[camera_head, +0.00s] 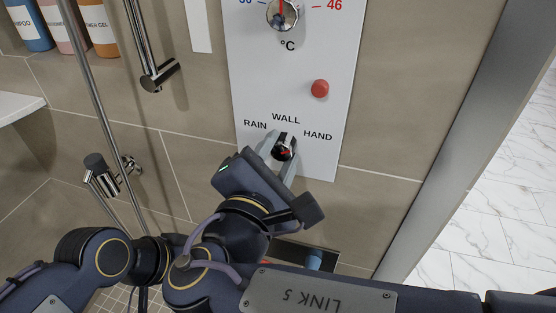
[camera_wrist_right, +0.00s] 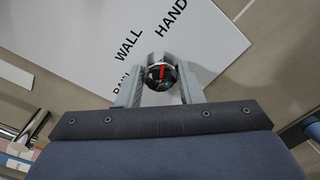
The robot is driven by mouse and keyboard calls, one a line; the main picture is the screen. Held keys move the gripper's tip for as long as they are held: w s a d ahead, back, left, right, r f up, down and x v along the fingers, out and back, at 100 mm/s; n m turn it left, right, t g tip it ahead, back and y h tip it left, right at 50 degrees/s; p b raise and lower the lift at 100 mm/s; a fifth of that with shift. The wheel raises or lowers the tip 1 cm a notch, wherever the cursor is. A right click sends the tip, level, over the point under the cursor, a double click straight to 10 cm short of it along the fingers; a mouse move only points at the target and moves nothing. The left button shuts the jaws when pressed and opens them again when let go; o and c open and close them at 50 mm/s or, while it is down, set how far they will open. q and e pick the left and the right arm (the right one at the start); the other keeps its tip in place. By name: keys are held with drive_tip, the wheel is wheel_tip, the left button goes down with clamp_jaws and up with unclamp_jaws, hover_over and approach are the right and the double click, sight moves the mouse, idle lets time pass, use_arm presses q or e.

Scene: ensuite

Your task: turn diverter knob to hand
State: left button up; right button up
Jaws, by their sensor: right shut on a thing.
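The diverter knob (camera_head: 284,148) is a dark, shiny round knob with a red mark, low on a white wall panel (camera_head: 290,92). The labels RAIN, WALL and HAND are printed around it. My right gripper (camera_head: 282,152) is shut on the knob, with one grey finger on either side. The right wrist view shows the knob (camera_wrist_right: 161,76) between the fingers of the right gripper (camera_wrist_right: 161,84). There the red mark points roughly toward the HAND label. The fingers hide part of the knob's sides. My left gripper is not in view.
Above the knob are a red button (camera_head: 320,88) and a temperature dial (camera_head: 282,14). A chrome rail (camera_head: 146,50) and hose stand to the left, with bottles (camera_head: 70,27) at upper left. A metal frame edge (camera_head: 452,140) stands to the right, beside marble floor.

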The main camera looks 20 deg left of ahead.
idle(0.3)
drive_tip(key=o, duration=1)
drive_tip(key=shift+c, duration=0.2)
drive_tip(key=s+p, duration=0.1)
drive_tip(key=s, duration=0.7)
drive_tip(key=shift+a, duration=0.2)
drive_tip(key=shift+w+r, duration=0.1)
